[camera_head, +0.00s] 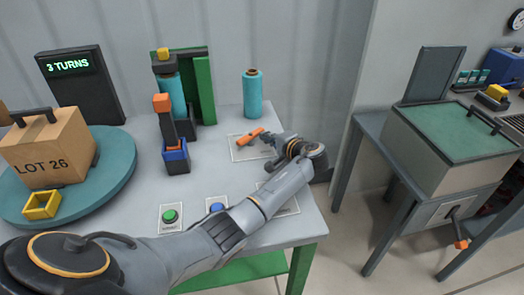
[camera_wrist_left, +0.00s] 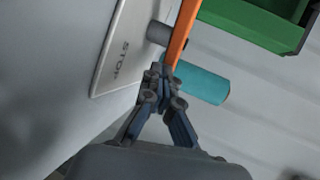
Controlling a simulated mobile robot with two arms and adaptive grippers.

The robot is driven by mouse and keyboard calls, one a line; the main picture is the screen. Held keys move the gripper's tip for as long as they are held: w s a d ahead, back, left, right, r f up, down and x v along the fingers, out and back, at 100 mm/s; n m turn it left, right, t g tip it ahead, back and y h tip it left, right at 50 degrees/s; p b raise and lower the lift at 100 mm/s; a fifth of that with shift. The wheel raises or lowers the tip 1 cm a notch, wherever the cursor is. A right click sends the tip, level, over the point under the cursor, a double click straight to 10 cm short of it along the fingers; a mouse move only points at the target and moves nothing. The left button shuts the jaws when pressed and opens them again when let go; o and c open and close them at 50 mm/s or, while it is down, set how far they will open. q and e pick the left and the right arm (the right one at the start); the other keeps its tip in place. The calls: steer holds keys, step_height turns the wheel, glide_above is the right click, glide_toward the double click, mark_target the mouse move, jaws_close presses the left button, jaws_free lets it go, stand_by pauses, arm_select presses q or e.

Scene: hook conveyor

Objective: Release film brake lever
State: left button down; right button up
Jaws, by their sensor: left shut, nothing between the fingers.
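An orange lever handle (camera_head: 250,136) lies low over a pale plate (camera_head: 243,153) near the table's back right. I cannot tell which lever is the film brake. My right gripper is not in view.
A teal film roll (camera_head: 252,93) stands behind my left gripper. A green frame (camera_head: 203,92) stands left of it. A turntable (camera_head: 118,169) bears a carton (camera_head: 48,146). A green button (camera_head: 169,215) and a blue button (camera_head: 217,208) are near the table's front.

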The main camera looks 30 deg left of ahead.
mark_target(261, 128)
arm_select(q)
steer(key=shift+w+a+f+b, duration=0.1)
steer(key=shift+w+b, duration=0.05)
steer(key=shift+b, duration=0.15)
steer(key=shift+w+n+g+y+b, duration=0.3)
steer(key=shift+n+g+b, duration=0.25)
steer(key=shift+n+g, duration=0.35)
steer(key=shift+w+a+b, duration=0.25)
steer(key=shift+a+b, duration=0.1)
steer(key=shift+b, duration=0.15)
steer(key=shift+w+a+b, duration=0.15)
steer(key=shift+a+b, duration=0.15)
steer(key=shift+b, duration=0.1)
steer(key=shift+w+a, duration=0.25)
steer(key=shift+a, duration=0.1)
steer(key=shift+w+a+b, duration=0.25)
steer(key=shift+a+b, duration=0.15)
steer(key=shift+a, duration=0.25)
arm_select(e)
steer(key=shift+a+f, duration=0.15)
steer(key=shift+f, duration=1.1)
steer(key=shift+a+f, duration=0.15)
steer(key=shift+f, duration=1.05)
arm_select(q)
steer(key=shift+a, duration=0.25)
steer(key=shift+w, duration=0.1)
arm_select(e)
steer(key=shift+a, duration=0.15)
